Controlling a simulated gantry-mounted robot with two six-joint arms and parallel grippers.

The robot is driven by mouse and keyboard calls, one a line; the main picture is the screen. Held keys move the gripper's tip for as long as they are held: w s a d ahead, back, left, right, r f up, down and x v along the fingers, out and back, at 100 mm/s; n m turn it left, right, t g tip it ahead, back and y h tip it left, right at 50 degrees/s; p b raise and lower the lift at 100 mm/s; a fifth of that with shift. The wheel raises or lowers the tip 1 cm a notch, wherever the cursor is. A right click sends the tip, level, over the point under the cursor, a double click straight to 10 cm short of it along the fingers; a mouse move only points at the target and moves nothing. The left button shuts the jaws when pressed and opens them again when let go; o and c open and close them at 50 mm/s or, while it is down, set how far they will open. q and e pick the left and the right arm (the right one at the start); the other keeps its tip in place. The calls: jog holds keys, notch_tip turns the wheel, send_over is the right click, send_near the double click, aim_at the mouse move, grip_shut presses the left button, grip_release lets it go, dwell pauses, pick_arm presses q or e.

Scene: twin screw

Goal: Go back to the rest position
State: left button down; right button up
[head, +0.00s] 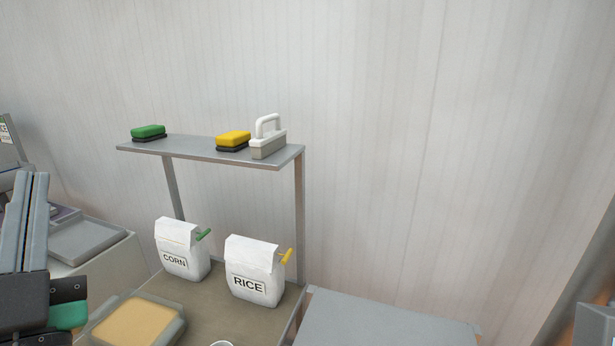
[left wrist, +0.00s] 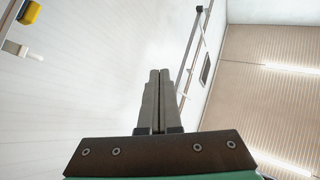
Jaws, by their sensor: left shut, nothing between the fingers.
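My left gripper (head: 30,180) is at the left edge of the head view, with its fingers pointing up. In the left wrist view my left gripper (left wrist: 159,74) has its two fingers together with nothing between them. It touches nothing that I can see. My right gripper is not recognisable in either view.
Below stand a corn bag (head: 182,248) and a rice bag (head: 254,272), near a tan-filled tray (head: 172,332). A grey surface (head: 385,322) at right looks bare.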

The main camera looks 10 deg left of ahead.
pick_arm(q)
jog(key=s+d+r+m+t+h, duration=0.1)
jog(key=d+r+t+h, duration=0.25)
jog(key=d+h, duration=0.4)
jog(key=s+d+r+m+t+h, duration=0.15)
jog(key=d+t+h, duration=0.3)
jog(key=h, duration=0.65)
notch_tip(320, 180, up, 38)
jog(key=p, duration=3.8)
notch_tip(320, 180, down, 27)
jog(key=b, duration=2.7)
jog(key=shift+w, duration=0.35)
jog(key=shift+r+m+y, duration=0.1)
jog(key=shift+m+y, duration=0.15)
